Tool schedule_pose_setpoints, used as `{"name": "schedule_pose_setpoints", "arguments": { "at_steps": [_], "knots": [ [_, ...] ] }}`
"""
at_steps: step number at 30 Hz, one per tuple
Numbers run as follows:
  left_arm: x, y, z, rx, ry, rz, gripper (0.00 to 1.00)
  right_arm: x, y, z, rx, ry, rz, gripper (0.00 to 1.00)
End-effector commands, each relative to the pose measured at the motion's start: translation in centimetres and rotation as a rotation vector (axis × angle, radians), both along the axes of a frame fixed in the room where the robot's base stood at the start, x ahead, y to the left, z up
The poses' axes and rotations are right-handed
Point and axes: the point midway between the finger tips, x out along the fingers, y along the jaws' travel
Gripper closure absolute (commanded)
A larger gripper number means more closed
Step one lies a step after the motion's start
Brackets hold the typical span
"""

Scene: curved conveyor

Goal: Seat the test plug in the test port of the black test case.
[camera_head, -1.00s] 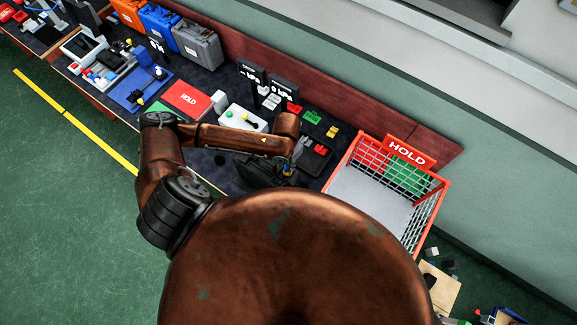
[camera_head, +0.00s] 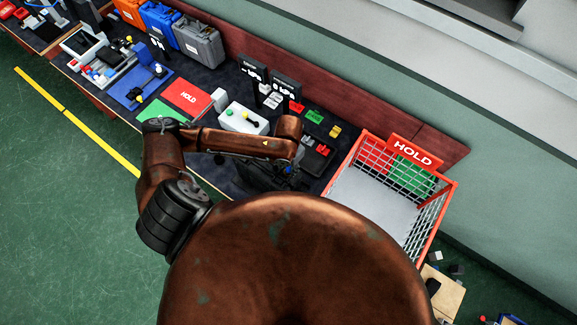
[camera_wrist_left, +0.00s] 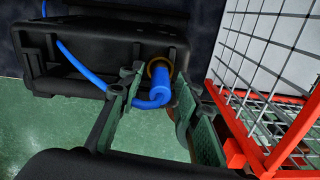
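The black test case (camera_wrist_left: 105,45) fills the upper left of the left wrist view. The blue test plug (camera_wrist_left: 158,92) points into the brass-ringed test port (camera_wrist_left: 160,66) on the case's side. Its front end meets the ring; how deep it sits I cannot tell. Its blue cable (camera_wrist_left: 78,63) loops back to the left over the case. My left gripper (camera_wrist_left: 157,78) is open, one finger on each side of the plug with gaps visible. In the head view the left gripper (camera_head: 287,172) is small and dark beside the case (camera_head: 255,178). My right gripper is not in view.
The red wire HOLD basket (camera_head: 372,190) stands close right of the gripper; its mesh (camera_wrist_left: 265,75) shows in the wrist view. A dark tray with red pieces (camera_head: 318,155) lies just behind.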

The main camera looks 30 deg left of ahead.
Motion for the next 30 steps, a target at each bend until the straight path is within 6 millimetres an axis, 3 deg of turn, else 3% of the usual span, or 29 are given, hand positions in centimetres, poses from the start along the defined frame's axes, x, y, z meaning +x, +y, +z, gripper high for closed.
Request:
{"name": "schedule_pose_setpoints", "arguments": {
  "at_steps": [11, 24, 30],
  "knots": [
    [0.1, 0.0, 0.8, 0.001, -0.003, -0.001, 0.68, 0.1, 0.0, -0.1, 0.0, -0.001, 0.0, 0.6],
    [0.1, 0.0, 9.3, 0.001, -0.004, -0.001, 0.68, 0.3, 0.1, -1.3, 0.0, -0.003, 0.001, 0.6],
    [0.1, 0.0, 11.7, 0.001, -0.002, 0.0, 0.68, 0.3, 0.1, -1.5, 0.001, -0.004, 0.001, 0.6]
  ]
}}
